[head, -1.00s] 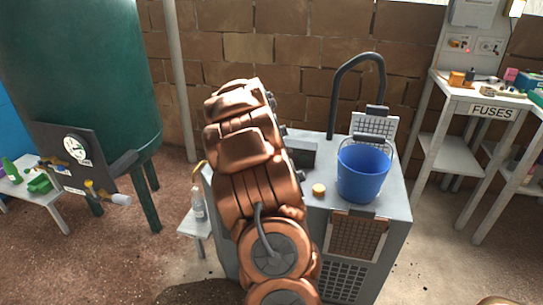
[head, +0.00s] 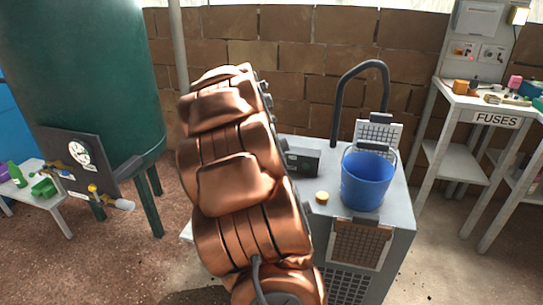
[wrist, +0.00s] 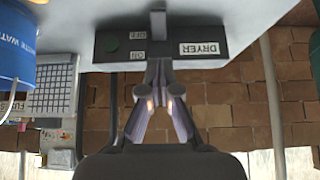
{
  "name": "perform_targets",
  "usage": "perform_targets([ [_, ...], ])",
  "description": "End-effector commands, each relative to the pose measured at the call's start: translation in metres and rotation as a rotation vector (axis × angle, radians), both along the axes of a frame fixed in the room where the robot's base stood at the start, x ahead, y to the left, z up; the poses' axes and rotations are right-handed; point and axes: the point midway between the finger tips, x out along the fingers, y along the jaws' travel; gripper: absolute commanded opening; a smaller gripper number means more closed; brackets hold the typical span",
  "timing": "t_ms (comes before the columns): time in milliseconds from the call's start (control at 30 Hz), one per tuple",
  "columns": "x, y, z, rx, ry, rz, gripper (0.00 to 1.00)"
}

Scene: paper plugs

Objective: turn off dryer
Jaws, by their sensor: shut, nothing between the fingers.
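The dryer's dark switch box (wrist: 205,28) with a white DRYER label (wrist: 199,48) is at the top of the wrist view. A dark upright lever (wrist: 158,22) sits between these and the DRYER label. My gripper (wrist: 158,65) is shut and empty, its fingertips right at the box front, in line with the lever; I cannot tell whether they touch it. In the head view the box (head: 302,157) shows right of my arm, and my gripper is hidden.
A grey cabinet (head: 398,225) bears a blue bucket (head: 367,180), a yellow knob (head: 322,197) and a curved dark pipe (head: 334,105). A FUSES table (head: 455,150) stands right, a green tank (head: 85,70) left. A brick wall (head: 290,55) is behind.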

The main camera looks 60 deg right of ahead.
Motion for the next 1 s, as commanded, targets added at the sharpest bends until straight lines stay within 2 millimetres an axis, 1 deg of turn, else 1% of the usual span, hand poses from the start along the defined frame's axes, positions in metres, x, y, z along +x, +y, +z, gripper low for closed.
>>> perform_targets([
  [100,-0.003,0.011,0.008,-0.001,-0.001,0.001,0.00],
  [300,-0.007,0.020,0.014,0.001,0.001,-0.001,0.00],
  [1000,-0.007,0.022,0.015,0.000,0.001,0.001,0.00],
])
